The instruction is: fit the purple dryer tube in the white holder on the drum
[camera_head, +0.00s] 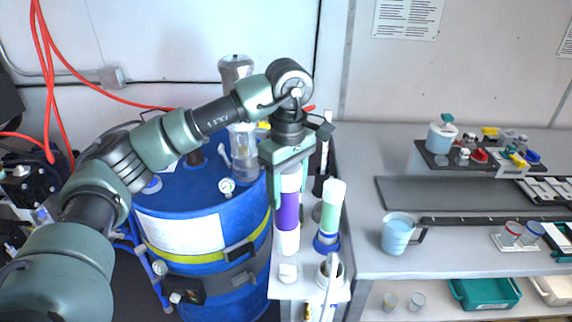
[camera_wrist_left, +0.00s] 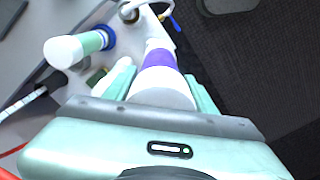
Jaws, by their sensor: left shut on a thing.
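My left gripper (camera_head: 290,176) is shut around the upper white end of the purple dryer tube (camera_head: 289,212), beside the drum's right side. The tube hangs about upright, its lower white end over or near a white shelf; I cannot tell whether it touches. In the left wrist view the tube's purple band (camera_wrist_left: 160,57) shows between the fingers (camera_wrist_left: 160,92). The blue drum (camera_head: 185,190) has a white label and a yellow-green band. A clear cylinder (camera_head: 243,150) stands on its top. I cannot make out the white holder with certainty. My right gripper is not in view.
A green tube (camera_head: 329,218) with a white top stands in a blue ring close to the right of the held tube. A blue jug (camera_head: 397,233) stands on the grey bench (camera_head: 365,180). Red hoses hang at left.

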